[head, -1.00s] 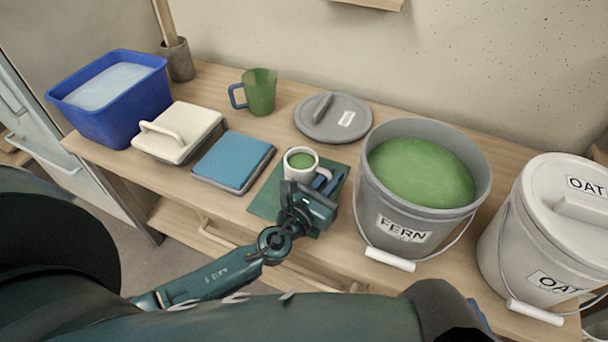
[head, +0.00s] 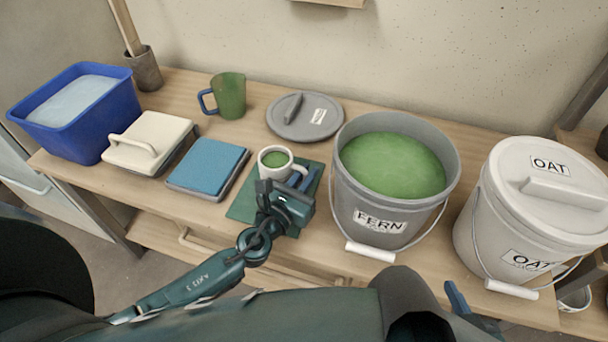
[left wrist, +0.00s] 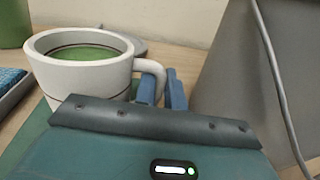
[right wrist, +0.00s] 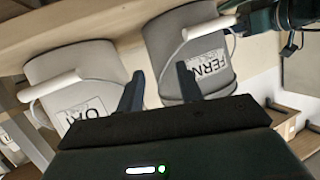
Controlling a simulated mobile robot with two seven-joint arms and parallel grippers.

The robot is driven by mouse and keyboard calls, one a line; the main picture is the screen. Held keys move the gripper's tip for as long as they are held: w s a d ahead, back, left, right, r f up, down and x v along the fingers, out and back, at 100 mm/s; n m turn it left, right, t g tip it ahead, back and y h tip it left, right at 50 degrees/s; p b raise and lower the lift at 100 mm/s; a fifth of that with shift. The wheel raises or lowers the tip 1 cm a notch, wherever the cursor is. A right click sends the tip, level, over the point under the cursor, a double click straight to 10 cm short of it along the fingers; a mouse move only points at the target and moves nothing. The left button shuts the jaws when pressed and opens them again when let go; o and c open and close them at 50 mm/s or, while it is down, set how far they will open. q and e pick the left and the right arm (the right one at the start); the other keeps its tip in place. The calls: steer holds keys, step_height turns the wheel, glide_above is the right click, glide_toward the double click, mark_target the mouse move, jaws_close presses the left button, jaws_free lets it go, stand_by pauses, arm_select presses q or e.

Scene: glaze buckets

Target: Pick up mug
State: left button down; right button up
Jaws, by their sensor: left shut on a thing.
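The white mug (head: 275,164) with green glaze inside stands upright on the dark green mat (head: 241,209), left of the fern bucket. In the left wrist view, the mug (left wrist: 84,78) is at upper left with its handle toward the right. My left gripper (head: 302,178) is shut on the mug's handle; its blue fingers (left wrist: 162,90) sit at the handle, which they partly hide. My right gripper (right wrist: 160,88) is open and empty, its two fingers apart in front of the buckets. Only a small part of it shows in the head view.
The grey fern bucket (head: 380,221) of green glaze stands close right; the lidded oat bucket (head: 488,240) is further right. A grey lid (head: 325,128) and green jug (head: 231,97) are behind. A blue sponge (head: 207,163), cream-lidded box (head: 150,143) and blue tub (head: 75,126) are left.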

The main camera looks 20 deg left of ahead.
arm_select(q)
steer(key=shift+r+p, duration=0.5)
steer(key=shift+r, duration=0.45)
step_height(320, 180, up, 2)
steer(key=shift+r+p, duration=0.15)
steer(key=shift+p, duration=0.7)
step_height(320, 180, up, 2)
steer(key=shift+r+p, duration=0.1)
steer(key=shift+p, duration=0.7)
steer(key=shift+r+p, duration=0.45)
steer(key=shift+r, duration=0.15)
steer(key=shift+r+p, duration=0.3)
steer(key=shift+r, duration=0.5)
arm_select(e)
steer(key=shift+w+a+g, duration=0.6)
steer(key=shift+a+g, duration=0.35)
steer(key=shift+g, duration=0.05)
arm_select(q)
steer(key=shift+r+p, duration=0.1)
steer(key=shift+p, duration=0.25)
